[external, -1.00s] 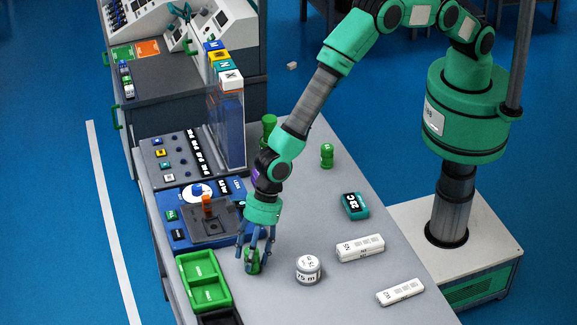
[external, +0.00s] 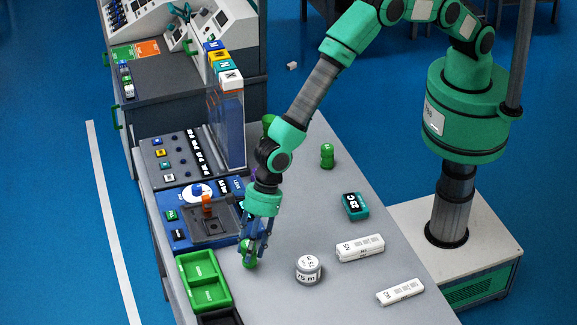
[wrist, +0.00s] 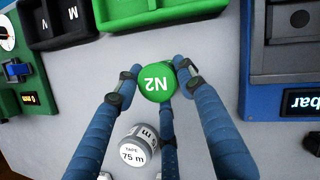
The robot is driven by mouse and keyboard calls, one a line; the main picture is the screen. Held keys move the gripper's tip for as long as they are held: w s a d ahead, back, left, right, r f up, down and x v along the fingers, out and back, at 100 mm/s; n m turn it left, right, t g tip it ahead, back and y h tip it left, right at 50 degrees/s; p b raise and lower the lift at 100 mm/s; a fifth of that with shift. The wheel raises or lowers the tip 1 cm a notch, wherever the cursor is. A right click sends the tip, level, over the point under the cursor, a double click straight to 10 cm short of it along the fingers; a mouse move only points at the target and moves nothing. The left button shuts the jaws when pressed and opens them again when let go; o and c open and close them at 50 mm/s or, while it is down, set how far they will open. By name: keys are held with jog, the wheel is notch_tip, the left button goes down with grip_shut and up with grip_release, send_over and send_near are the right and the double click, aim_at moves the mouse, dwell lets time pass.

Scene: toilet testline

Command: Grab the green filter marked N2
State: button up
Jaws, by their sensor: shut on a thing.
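The green filter marked N2 (wrist: 156,83) is a round green piece with white lettering, held between my blue fingers in the wrist view. In the external view the filter (external: 249,258) is low over the table beside the green tray, partly hidden by the fingers. Whether it touches the table is unclear. My gripper (wrist: 156,74) is shut on it, with fingers on both sides and one below in the picture. The gripper also shows in the external view (external: 250,248), pointing down.
A green tray (external: 181,266) stands left of the gripper, with a black tray (external: 235,320) in front. A white tape roll (external: 308,269) stands to the right. Two white boxes and a teal device (external: 355,206) lie farther right. Another green piece (external: 327,156) stands farther back.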

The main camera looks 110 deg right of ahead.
jog(key=s+d, duration=0.2)
jog(key=s, duration=0.3)
jog(key=s+d+r, duration=0.1)
jog(key=s+d, duration=0.1)
jog(key=s, duration=0.3)
jog(key=s+d+r, duration=0.1)
jog(key=s, duration=0.4)
jog(key=shift+d, duration=0.4)
